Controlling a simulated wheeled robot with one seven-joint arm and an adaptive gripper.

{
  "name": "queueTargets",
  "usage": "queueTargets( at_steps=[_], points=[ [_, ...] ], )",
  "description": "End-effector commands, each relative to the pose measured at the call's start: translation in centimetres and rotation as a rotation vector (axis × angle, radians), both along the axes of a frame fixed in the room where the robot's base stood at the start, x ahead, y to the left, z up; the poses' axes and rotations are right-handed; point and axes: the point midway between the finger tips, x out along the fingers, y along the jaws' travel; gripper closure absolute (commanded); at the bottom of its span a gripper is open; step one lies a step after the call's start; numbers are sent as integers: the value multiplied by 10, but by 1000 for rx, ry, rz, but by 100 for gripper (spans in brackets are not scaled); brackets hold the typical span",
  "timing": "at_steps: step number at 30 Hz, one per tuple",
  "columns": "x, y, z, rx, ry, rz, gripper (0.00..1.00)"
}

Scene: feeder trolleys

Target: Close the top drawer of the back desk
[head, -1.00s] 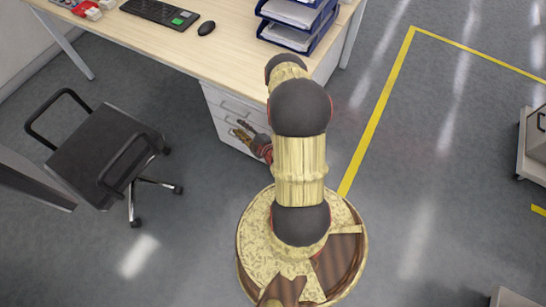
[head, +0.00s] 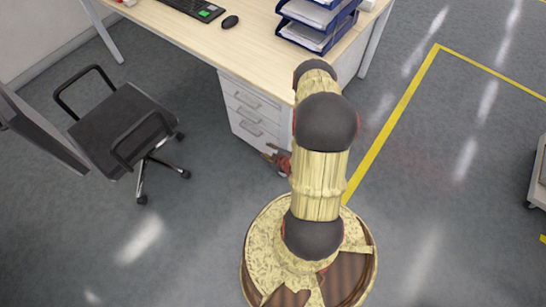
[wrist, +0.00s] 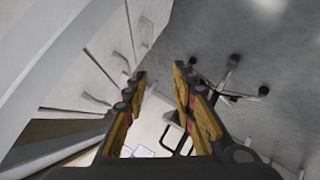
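The back desk (head: 215,40) has a light wood top and a white drawer unit (head: 240,129) under its right end. The top drawer (head: 250,93) is the uppermost front with a grey handle. It looks about flush with the fronts below in the head view, though a small gap cannot be ruled out. My gripper (head: 270,153) is low beside the unit's lower right front, partly hidden by my arm. In the wrist view my gripper (wrist: 160,82) has its fingers apart with nothing between them. The drawer fronts (wrist: 75,60) show tilted at the left there.
A black office chair (head: 125,120) stands left of the drawer unit, with clear floor between. Blue paper trays (head: 318,25), a keyboard (head: 190,8) and a mouse (head: 230,21) are on the desk. A yellow floor line (head: 400,102) runs at the right.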

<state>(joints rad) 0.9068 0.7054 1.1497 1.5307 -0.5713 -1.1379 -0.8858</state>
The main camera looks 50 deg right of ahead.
Motion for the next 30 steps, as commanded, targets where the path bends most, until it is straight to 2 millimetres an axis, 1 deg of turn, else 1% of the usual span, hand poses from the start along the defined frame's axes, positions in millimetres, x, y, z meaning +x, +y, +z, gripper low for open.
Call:
queueTargets(
  at_steps=[3, 10, 30],
  points=[
    [-10, 0, -9, 59, 72, -33, 73],
    [-21, 0, -16, 118, 150, -74, 73],
    [-23, 1, -17, 131, 159, -83, 73]
  ],
)
